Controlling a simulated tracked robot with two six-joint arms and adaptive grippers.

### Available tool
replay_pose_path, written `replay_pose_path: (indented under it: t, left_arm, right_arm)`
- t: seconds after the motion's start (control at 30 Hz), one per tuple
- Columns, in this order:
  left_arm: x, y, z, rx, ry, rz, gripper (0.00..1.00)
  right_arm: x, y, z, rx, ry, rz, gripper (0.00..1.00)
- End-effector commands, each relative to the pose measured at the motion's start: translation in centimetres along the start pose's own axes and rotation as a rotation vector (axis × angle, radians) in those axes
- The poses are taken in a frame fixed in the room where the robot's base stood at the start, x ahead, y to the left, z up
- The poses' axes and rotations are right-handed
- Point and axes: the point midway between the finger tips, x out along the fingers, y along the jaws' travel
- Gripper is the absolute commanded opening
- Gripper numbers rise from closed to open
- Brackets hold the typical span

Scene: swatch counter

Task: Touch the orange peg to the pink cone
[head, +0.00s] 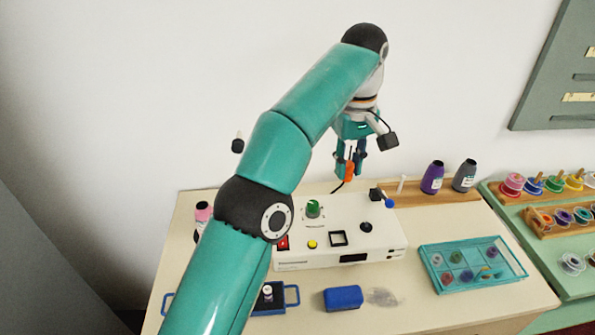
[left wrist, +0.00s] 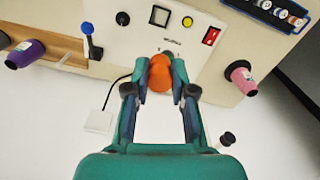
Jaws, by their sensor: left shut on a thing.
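My left gripper (head: 350,163) is shut on the orange peg (head: 349,172), which hangs below the fingertips above the back edge of the white control box. In the left wrist view the orange peg (left wrist: 160,73) sits between the two fingers, and a dark cable runs near it. The pink cone (head: 203,211) stands at the left of the table, partly hidden behind my left arm. The pink cone also shows at the right of the left wrist view (left wrist: 245,82). The peg and the cone are well apart. My right gripper is not in view.
The white control box (head: 380,240) has knobs, buttons and a red switch. A blue block (head: 343,298) lies in front of it, with a teal tray (head: 431,266) to the right. Purple (head: 432,177) and grey (head: 464,175) cones stand on a wooden rack behind.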

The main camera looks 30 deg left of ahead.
Motion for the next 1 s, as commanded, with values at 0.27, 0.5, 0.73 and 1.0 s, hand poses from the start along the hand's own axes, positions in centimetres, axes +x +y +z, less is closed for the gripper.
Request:
replay_pose_path:
  t: [0.27, 0.5, 0.73, 1.0]
  left_arm:
    - [1.1, -2.6, -4.2, -0.055, -0.004, -0.001, 0.06]
    - [3.7, -8.7, -10.7, -0.149, -0.008, -0.001, 0.06]
    - [6.5, -16.2, -15.5, -0.248, -0.008, 0.0, 0.06]
    - [9.3, -24.3, -18.0, -0.343, -0.005, 0.0, 0.06]
  right_arm:
    - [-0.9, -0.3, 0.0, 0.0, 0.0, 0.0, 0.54]
    - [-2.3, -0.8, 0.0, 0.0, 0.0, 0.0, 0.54]
    - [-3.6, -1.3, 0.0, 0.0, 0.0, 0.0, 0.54]
    - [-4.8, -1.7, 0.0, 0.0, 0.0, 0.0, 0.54]
